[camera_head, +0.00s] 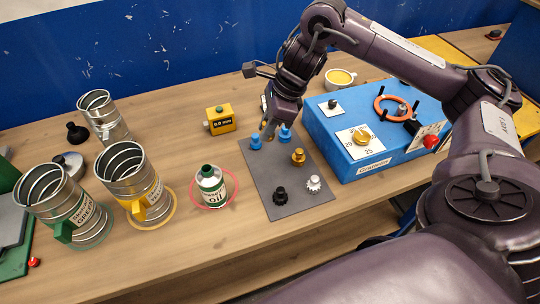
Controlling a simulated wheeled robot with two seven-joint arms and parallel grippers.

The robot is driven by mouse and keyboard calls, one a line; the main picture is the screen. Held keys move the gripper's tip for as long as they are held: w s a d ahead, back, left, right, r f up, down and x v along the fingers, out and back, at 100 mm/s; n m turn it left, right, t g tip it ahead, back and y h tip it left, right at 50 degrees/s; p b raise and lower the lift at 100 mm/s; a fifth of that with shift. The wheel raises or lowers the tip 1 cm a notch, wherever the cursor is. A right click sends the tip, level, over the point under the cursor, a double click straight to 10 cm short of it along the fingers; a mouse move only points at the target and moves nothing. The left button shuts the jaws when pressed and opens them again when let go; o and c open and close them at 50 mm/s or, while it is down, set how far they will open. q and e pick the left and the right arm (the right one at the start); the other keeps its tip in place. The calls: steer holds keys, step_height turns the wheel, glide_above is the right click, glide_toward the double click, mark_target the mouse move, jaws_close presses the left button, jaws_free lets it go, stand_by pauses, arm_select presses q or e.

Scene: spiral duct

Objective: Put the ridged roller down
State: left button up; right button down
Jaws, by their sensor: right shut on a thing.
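My right gripper (269,124) points down over the far edge of the grey mat (262,177). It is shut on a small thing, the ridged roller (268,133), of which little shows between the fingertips. A blue piece (255,142) stands just left of the fingertips and another blue piece (285,135) just right. A gold piece (298,156), a black piece (280,196) and a white toothed piece (314,183) stand on the mat. My left gripper is not in view.
A blue box with a dial (350,145) stands right of the mat. A green-and-white oil can (211,187) stands left, beyond it metal duct cans (125,172). A yellow box (220,119) and a cup (340,78) are farther back. The mat's middle left is bare.

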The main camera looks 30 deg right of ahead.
steer(key=b, duration=0.3)
glide_above(262, 171)
steer(key=d, duration=0.1)
steer(key=f, duration=0.6)
steer(key=s+f, duration=0.1)
steer(key=f, duration=0.3)
steer(key=shift+f, duration=0.1)
steer(key=shift+d+f, duration=0.1)
steer(key=shift+f, duration=0.45)
steer(key=shift+f+p, duration=0.3)
steer(key=shift+f, duration=1.1)
steer(key=shift+f, duration=0.15)
steer(key=c, duration=1.3)
jaws_free()
